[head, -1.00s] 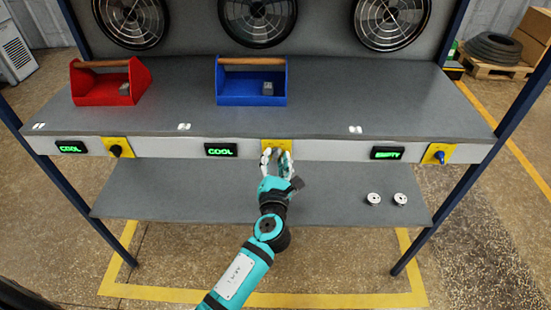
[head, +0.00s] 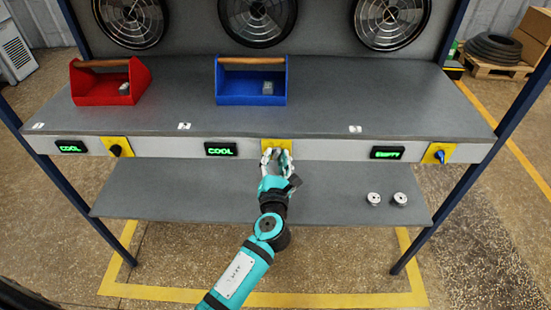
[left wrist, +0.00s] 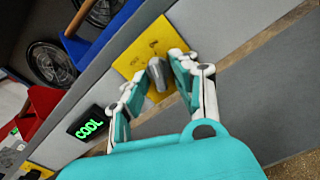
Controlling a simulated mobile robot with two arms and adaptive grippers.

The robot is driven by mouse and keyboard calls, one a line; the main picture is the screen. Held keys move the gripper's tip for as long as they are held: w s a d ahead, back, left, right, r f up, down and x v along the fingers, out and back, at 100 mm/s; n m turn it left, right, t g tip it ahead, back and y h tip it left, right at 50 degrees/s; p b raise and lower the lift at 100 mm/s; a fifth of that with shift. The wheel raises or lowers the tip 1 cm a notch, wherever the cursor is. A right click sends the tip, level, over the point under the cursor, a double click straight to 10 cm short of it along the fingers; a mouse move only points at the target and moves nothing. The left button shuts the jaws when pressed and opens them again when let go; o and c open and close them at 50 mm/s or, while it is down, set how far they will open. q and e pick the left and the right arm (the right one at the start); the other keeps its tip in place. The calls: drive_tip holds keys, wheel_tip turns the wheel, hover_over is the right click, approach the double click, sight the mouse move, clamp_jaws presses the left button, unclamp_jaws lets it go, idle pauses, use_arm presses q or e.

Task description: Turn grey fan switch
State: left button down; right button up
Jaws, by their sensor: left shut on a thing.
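The grey fan switch (left wrist: 156,74) is a knob on a yellow plate (left wrist: 139,57), seen in the left wrist view between the fingers of my left gripper (left wrist: 158,76). In the head view the yellow plate (head: 277,143) is at the middle of the shelf's front edge. There my left gripper (head: 276,156) reaches up to it and its fingers hide the switch. My left gripper is shut on the grey switch. My right gripper does not show in these views.
A black switch (head: 116,150) is to the left and a blue switch (head: 439,155) to the right. Green displays (head: 221,149) read COOL, COOL and EMPTY. A red box (head: 107,85) and a blue box (head: 251,95) stand above. Two metal discs (head: 374,198) lie on the lower shelf.

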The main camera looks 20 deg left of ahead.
use_arm(q)
drive_tip(key=n+b, duration=0.1)
drive_tip(key=n, duration=0.4)
drive_tip(key=n+b, duration=0.1)
drive_tip(key=n, duration=0.4)
drive_tip(key=shift+d+f+n, duration=0.1)
drive_tip(key=shift+d+n, duration=0.1)
drive_tip(key=shift+n, duration=0.1)
idle(0.5)
drive_tip(key=c, duration=1.4)
unclamp_jaws()
drive_tip(key=v, duration=1.2)
